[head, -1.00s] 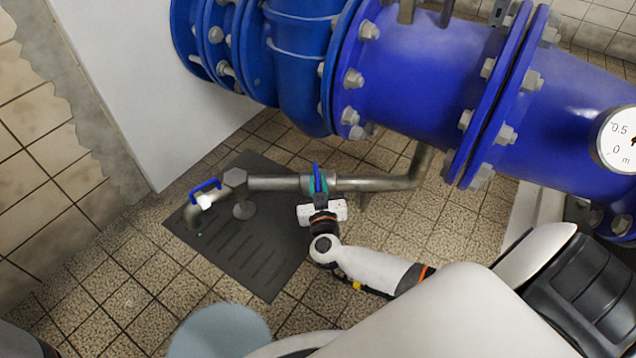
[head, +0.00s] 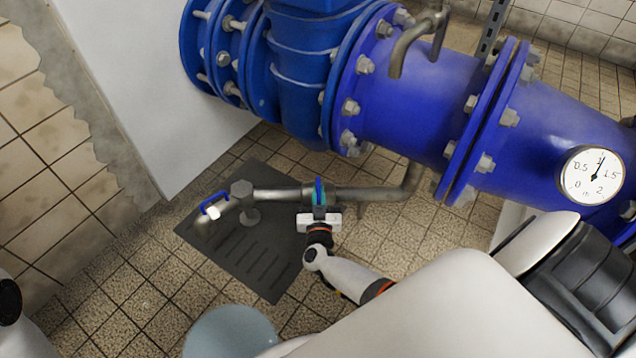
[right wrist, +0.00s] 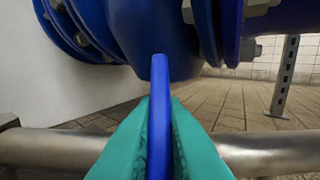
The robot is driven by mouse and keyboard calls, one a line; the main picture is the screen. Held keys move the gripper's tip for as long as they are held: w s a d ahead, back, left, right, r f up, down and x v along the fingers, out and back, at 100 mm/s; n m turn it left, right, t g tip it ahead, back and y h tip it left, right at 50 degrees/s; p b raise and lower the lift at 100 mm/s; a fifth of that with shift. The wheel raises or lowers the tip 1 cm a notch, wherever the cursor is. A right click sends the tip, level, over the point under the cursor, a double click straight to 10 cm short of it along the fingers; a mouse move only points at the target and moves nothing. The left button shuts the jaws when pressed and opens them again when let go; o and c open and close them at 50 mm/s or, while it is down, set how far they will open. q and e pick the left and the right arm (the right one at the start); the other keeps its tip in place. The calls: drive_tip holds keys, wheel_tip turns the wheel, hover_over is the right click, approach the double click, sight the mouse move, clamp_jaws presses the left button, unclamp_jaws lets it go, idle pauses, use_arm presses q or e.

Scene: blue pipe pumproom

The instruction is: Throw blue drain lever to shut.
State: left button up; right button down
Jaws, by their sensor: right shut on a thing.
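The blue drain lever (head: 318,187) sits on the grey metal pipe (head: 370,193) and points across it, away from my right gripper. My right gripper (head: 320,198) is at the lever, with its arm coming up from below. In the right wrist view the lever (right wrist: 160,85) runs between the two teal fingers (right wrist: 160,135), which are shut on it from both sides. The fingers hide the lever's near part and its joint with the pipe. My left gripper is not in view.
A second blue handle (head: 212,203) is on the pipe's left end, over a dark floor grate (head: 245,255). Large blue flanged pipes (head: 420,95) stand behind, with a round gauge (head: 592,175). A light blue round object (head: 230,335) is on the near floor. A white wall panel (head: 160,80) stands left.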

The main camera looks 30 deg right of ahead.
drive_tip(key=shift+s+f+m+h, duration=0.1)
drive_tip(key=shift+s+m+h, duration=0.05)
drive_tip(key=shift+m+h, duration=0.15)
drive_tip(key=shift+s+a+f, duration=0.1)
drive_tip(key=c, duration=1.5)
unclamp_jaws()
